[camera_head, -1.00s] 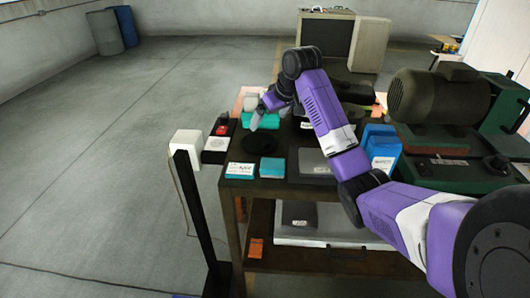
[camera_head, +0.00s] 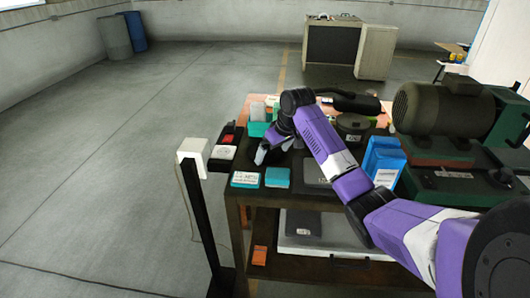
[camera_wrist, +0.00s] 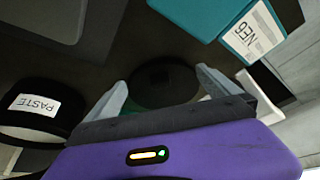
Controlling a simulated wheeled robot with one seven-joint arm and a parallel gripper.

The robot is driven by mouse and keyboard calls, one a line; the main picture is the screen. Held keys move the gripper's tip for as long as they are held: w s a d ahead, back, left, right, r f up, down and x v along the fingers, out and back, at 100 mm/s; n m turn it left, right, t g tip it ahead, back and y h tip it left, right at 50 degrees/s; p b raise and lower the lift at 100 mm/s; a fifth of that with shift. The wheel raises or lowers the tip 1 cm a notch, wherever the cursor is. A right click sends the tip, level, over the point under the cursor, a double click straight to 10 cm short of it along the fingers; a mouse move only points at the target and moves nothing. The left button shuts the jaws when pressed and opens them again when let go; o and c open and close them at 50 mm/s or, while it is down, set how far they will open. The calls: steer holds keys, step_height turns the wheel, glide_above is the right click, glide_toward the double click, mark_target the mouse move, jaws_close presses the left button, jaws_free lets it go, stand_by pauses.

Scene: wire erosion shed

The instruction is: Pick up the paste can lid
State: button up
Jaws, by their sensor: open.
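The paste can lid (camera_wrist: 160,82) is a flat, dark round disc on the dark bench top. In the wrist view it lies between the two spread fingers of my gripper (camera_wrist: 162,88), its near part hidden by the gripper body. My gripper (camera_head: 264,155) is open and low over the bench in the head view, where it and its shadow hide most of the lid. I cannot tell whether the fingers touch the lid. A black round can labelled PASTE (camera_wrist: 34,108) stands left of the gripper in the wrist view.
Two teal boxes (camera_head: 277,177) lie near the bench's front edge; one labelled box (camera_wrist: 250,32) is close beyond the fingers. A red-buttoned box (camera_head: 226,140) is left, blue boxes (camera_head: 383,160) are right. A grey flat case (camera_head: 318,172) lies in front of my arm.

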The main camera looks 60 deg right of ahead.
steer(key=shift+c, duration=0.2)
jaws_close()
stand_by(0.4)
